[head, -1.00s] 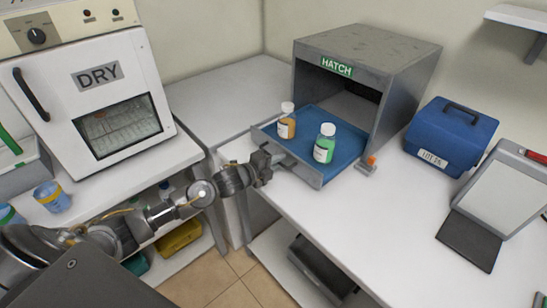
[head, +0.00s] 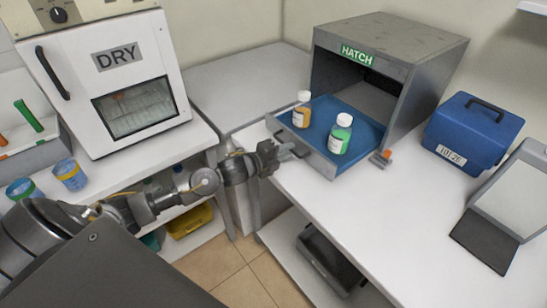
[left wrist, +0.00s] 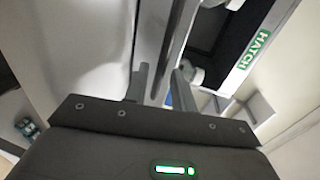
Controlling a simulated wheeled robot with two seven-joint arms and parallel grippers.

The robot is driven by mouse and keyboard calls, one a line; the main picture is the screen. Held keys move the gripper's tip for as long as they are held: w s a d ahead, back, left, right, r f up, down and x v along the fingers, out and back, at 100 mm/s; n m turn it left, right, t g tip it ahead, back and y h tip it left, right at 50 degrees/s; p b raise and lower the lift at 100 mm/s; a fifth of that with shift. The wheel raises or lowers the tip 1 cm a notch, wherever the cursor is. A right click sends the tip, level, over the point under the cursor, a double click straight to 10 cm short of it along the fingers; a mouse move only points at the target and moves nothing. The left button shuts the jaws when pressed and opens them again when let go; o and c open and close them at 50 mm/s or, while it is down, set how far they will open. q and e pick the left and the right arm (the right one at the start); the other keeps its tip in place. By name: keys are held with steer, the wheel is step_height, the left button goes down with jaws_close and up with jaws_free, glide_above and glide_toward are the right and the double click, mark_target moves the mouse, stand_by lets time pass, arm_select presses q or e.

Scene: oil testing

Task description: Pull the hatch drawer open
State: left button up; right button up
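The hatch (head: 420,38) is a grey metal box with a green HATCH label at the back of the right-hand table. Its blue-floored drawer (head: 362,133) stands pulled out toward me. The drawer carries an orange bottle (head: 302,117) and a green bottle (head: 341,137), both upright with white caps. My left gripper (head: 290,151) is at the handle (head: 289,136) on the drawer's grey front. In the left wrist view its two fingers (left wrist: 161,88) stand apart, with the handle bar (left wrist: 174,45) running between or just beyond them. Contact cannot be told. My right gripper is out of view.
A white DRY oven (head: 108,95) stands at left, with two blue cups (head: 70,175) near it. A blue toolbox (head: 472,133) and a tablet-like device (head: 510,190) are at right. A small orange-topped item (head: 382,157) sits beside the drawer. The table front is clear.

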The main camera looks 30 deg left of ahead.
arm_select(q)
steer(key=b+v, duration=0.1)
steer(key=v, duration=0.7)
steer(key=shift+s+b, duration=0.25)
steer(key=shift+b, duration=0.1)
